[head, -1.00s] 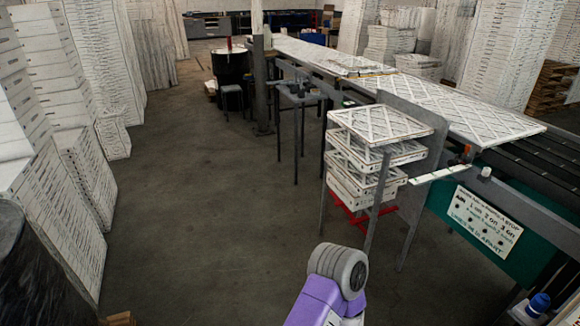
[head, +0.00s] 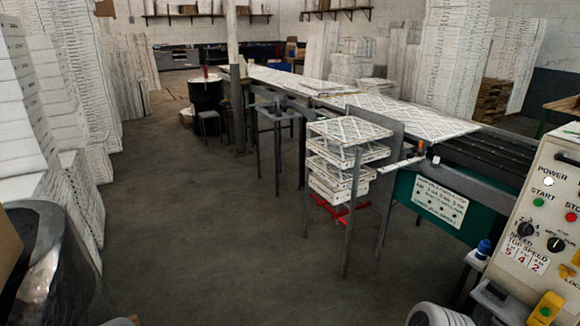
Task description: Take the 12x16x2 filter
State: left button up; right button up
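Several white-framed filters with a lattice face sit stacked in a grey metal stand (head: 345,250) in the middle right of the head view. The top filter (head: 347,130) lies flat on the stand, with other filters (head: 338,172) in layers below it. I cannot read any size marking, so I cannot tell which is 12x16x2. A grey rounded part of my arm shows at the bottom edge, right of centre and well in front of the stand. Neither gripper can be made out.
A conveyor table (head: 405,115) carrying flat filter sheets runs behind the stand. A control panel (head: 545,205) with buttons stands at the right. Tall white stacks (head: 75,150) line the left, beside a dark shiny drum-like object (head: 50,260). The floor (head: 200,220) between is clear.

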aim_at(343, 179)
jog(key=u, duration=0.6)
jog(key=i, duration=1.55)
jog(key=z, duration=0.6)
jog(key=i, duration=1.4)
jog(key=z, duration=1.15)
